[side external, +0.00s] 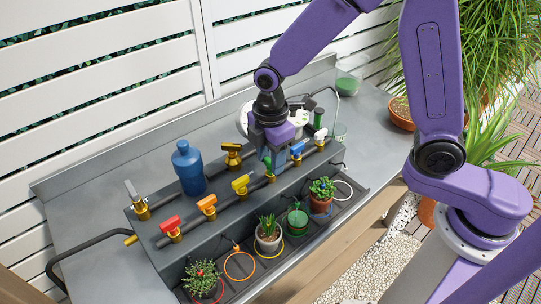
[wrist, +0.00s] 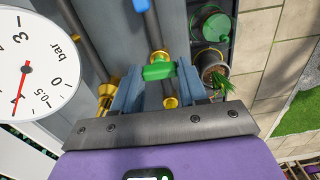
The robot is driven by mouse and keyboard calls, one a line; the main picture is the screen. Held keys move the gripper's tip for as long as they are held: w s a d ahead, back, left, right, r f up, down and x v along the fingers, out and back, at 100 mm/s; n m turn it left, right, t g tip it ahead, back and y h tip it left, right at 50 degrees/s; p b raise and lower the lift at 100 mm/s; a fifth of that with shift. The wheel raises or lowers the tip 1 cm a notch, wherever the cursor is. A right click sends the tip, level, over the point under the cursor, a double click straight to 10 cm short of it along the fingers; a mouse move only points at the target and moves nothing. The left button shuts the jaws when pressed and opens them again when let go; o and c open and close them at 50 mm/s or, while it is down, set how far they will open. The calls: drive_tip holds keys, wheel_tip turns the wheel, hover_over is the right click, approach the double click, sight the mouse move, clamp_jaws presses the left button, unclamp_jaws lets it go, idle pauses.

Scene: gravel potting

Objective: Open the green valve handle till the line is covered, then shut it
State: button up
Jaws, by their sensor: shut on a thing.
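The green valve handle (side external: 268,163) sits on the front pipe between the yellow and blue handles. In the wrist view the green handle (wrist: 158,71) lies crosswise over the pipe, between my finger pads. My gripper (wrist: 160,82) is shut on it, with its fingers on either side. In the side view my gripper (side external: 268,150) comes down from above and partly hides the handle. A green round vessel (side external: 297,219) stands in the front trough below this valve; it also shows in the wrist view (wrist: 210,22). I cannot make out a line or the fill level inside it.
Red (side external: 171,224), orange (side external: 207,203), yellow (side external: 240,184) and blue (side external: 297,148) handles share the pipe. A blue bottle (side external: 188,168) stands behind. Potted plants (side external: 268,233) line the trough. A pressure gauge (wrist: 35,65) is close at left in the wrist view.

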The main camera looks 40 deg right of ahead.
drive_tip(key=m, duration=0.8)
drive_tip(key=shift+m, duration=0.4)
drive_tip(key=m, duration=0.4)
drive_tip(key=shift+m, duration=0.3)
drive_tip(key=shift+r+m, duration=0.1)
drive_tip(key=shift+m, duration=1.9)
drive_tip(key=o, duration=1.1)
drive_tip(key=shift+c, duration=0.2)
wheel_tip(320, 180, up, 17)
drive_tip(key=shift+r, duration=0.2)
